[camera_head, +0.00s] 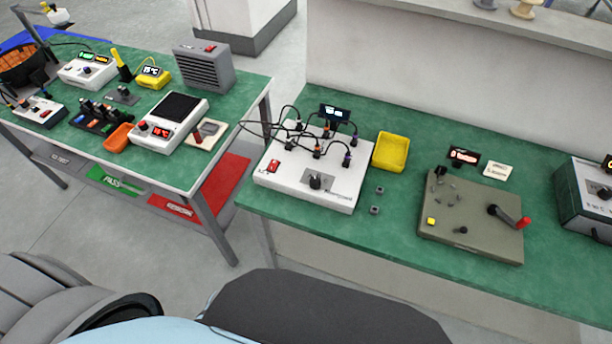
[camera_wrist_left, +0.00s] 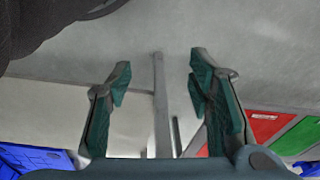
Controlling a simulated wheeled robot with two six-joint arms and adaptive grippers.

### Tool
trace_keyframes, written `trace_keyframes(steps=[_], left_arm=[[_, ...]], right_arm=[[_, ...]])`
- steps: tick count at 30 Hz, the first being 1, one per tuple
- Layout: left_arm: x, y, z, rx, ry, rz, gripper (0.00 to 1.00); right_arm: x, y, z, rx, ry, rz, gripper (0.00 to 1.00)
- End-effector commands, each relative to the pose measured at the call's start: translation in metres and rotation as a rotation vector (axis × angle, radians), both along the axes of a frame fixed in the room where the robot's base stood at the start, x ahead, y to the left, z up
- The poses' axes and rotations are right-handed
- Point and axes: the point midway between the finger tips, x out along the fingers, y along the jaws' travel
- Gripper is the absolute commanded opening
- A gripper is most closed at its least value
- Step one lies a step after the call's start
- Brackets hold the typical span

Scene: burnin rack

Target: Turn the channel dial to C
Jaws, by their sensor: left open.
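A white box (camera_head: 335,188) with several black cables plugged into its top stands on the left part of the near green bench in the head view. On its front panel is a black dial (camera_head: 316,182) on a grey plate; the letters around it are too small to read. A red switch (camera_head: 273,166) sits left of the dial. My left gripper (camera_wrist_left: 160,72) is open and empty in the left wrist view, with grey floor and bench legs behind it, touching nothing visible. Neither gripper shows in the head view.
A yellow tray (camera_head: 391,151) and small grey cubes lie right of the box. The left bench holds a crowded set of devices. The near bench's front strip is mostly clear.

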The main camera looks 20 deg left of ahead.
Motion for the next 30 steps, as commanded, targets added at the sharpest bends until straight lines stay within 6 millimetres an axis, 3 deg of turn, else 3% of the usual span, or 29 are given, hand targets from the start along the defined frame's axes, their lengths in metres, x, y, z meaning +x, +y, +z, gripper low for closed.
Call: trace_keyframes(steps=[1,3,7,9,15,20,24,30], left_arm=[[0.043,-0.007,0.023,-0.011,-0.026,0.048,0.47],[0.092,-0.014,0.060,-0.026,-0.039,0.128,0.47],[0.154,-0.025,0.136,-0.055,-0.057,0.270,0.47],[0.175,-0.028,0.175,-0.069,-0.065,0.338,0.47],[0.211,-0.041,0.274,-0.115,-0.072,0.533,0.47],[0.261,-0.066,0.305,-0.149,-0.013,0.725,0.47],[0.298,-0.089,0.348,-0.157,0.032,0.882,0.47],[0.327,-0.113,0.408,-0.134,0.069,1.052,0.47]], right_arm=[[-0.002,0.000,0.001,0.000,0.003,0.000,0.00],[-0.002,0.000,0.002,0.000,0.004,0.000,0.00],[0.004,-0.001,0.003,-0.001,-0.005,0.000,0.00],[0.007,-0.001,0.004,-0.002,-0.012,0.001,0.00],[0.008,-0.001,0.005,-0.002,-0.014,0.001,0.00],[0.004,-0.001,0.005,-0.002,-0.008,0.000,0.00],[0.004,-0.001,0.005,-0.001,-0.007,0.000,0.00],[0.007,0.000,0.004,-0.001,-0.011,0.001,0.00]])
